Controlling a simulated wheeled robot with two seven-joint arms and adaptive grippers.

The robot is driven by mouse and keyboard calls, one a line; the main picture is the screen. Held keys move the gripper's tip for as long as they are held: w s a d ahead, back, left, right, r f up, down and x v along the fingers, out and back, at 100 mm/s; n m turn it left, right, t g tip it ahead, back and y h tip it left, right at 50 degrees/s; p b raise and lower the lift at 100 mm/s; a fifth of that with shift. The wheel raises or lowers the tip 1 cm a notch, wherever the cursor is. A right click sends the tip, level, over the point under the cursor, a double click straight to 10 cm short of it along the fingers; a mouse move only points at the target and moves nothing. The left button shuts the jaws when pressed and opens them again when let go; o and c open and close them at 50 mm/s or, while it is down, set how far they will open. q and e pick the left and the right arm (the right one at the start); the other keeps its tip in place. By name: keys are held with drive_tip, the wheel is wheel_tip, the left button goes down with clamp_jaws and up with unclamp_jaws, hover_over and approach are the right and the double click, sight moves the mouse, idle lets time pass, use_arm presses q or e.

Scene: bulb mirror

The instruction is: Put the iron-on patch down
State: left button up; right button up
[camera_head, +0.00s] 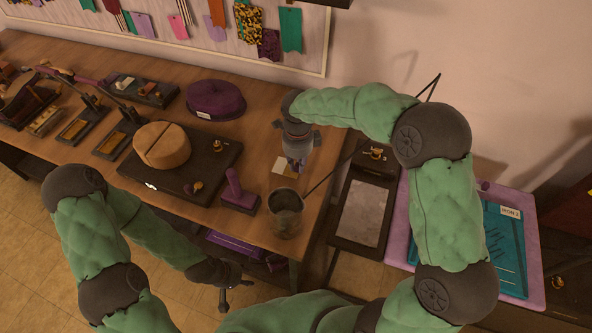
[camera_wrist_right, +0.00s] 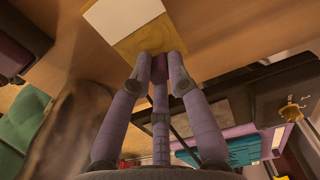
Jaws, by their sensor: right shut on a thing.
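My right gripper (camera_head: 297,163) points down close over the table, to the right of the black work board. In the right wrist view its fingers (camera_wrist_right: 159,68) are closed together around a small dark maroon piece (camera_wrist_right: 158,70), which I take for the iron-on patch. The fingers hide most of it. A white and yellow square (camera_wrist_right: 128,25) lies right by the fingertips; it also shows in the head view (camera_head: 282,167). I cannot tell whether the held piece touches it. My left gripper (camera_head: 228,284) hangs low in front of the table edge, away from the patch; its jaws are unclear.
A purple stand (camera_head: 236,192), a round wooden block (camera_head: 162,146) on a black board, and a purple domed thing (camera_head: 216,99) lie left. A framed pad (camera_head: 363,212) is right.

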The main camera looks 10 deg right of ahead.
sight(296, 168)
drive_tip(key=shift+w+a+f, duration=0.2)
drive_tip(key=shift+w+f, duration=0.1)
drive_tip(key=shift+f, duration=0.15)
drive_tip(key=shift+f+b, duration=0.45)
drive_tip(key=shift+f, duration=0.9)
drive_tip(key=shift+f, duration=0.2)
drive_tip(key=o, duration=0.8)
drive_tip(key=shift+o, duration=0.2)
drive_tip(key=shift+r, duration=0.1)
drive_tip(key=shift+r, duration=0.3)
wheel_tip(296, 168, up, 12)
drive_tip(key=p, duration=0.3)
drive_tip(key=shift+f, duration=0.2)
